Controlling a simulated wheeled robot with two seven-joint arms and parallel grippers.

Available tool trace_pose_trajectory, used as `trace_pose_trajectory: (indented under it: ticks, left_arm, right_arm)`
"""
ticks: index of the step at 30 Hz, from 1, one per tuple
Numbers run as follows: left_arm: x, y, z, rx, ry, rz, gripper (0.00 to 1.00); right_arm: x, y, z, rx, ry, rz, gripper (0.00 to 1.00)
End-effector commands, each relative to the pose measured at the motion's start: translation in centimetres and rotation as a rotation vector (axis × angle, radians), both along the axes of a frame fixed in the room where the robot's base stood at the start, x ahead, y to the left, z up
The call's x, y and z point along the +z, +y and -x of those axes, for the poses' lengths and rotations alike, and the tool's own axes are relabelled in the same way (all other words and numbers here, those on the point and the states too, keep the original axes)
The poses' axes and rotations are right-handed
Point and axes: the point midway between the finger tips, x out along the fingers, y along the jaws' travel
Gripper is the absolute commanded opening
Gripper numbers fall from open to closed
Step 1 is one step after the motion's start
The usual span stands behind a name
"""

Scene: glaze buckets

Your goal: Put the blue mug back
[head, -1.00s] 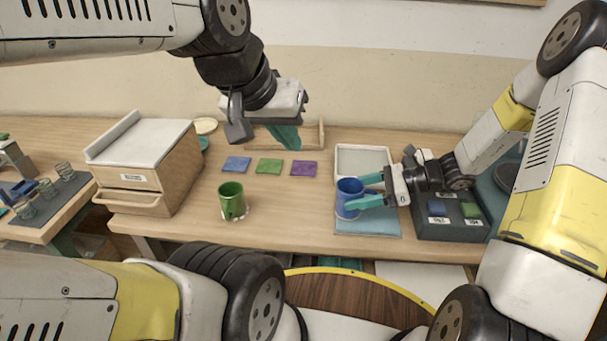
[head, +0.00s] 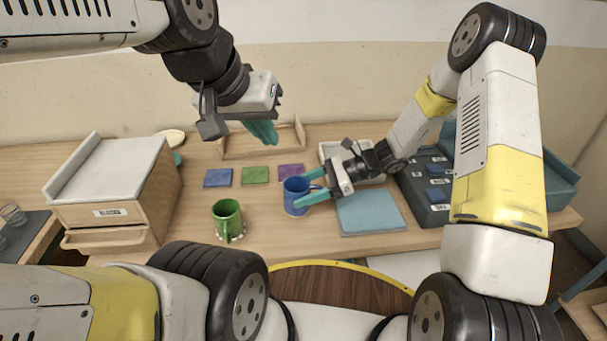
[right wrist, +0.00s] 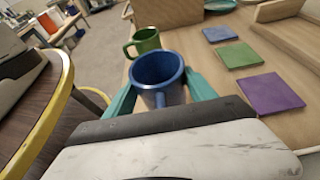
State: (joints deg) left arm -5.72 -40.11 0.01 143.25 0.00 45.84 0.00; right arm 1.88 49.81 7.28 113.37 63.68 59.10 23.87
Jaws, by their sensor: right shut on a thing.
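The blue mug (head: 294,197) is upright between the teal fingers of my right gripper (head: 303,188), which is shut on it. Its handle points toward the gripper's palm. In the right wrist view the mug (right wrist: 158,75) looks empty inside, with a finger on each side. I cannot tell whether its base touches the table. A blue square (head: 218,178), a green square (head: 255,175) and a purple square (head: 291,171) lie in a row behind it. My left gripper (head: 262,133) hangs above the back of the table, away from the mug; its finger gap is not clear.
A green mug (head: 228,218) stands left of the blue mug. A light blue mat (head: 370,214) lies bare to the right. A pale tray (head: 330,150) and a dark box (head: 425,205) with coloured pieces stand beyond. A wooden drawer cabinet (head: 112,200) stands at left.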

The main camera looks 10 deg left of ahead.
Motion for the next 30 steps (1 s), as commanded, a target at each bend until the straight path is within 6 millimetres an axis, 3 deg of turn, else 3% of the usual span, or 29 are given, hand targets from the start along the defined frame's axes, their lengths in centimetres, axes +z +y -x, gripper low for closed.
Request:
trace_pose_trajectory:
  ticks: [3,12,18,29,30]
  left_arm:
    - [0.0,0.0,0.0,0.000,0.000,0.000,0.00]
    - [0.0,0.0,0.0,0.000,0.000,0.000,0.00]
    - [0.0,0.0,0.0,0.000,0.000,0.000,0.00]
    - [0.0,0.0,0.0,0.000,0.000,0.000,0.00]
    - [0.0,0.0,0.0,0.000,0.000,0.000,0.00]
  right_arm:
    - [-0.2,1.4,-1.8,0.002,-0.002,-0.002,0.08]
    - [-0.7,2.6,-3.5,0.001,0.002,-0.001,0.08]
    - [-3.7,2.6,-3.4,0.001,0.004,0.000,0.08]
    - [-4.2,2.5,-3.4,0.000,0.001,-0.001,0.08]
    - [-4.2,2.5,-3.5,0.000,0.000,0.000,0.70]
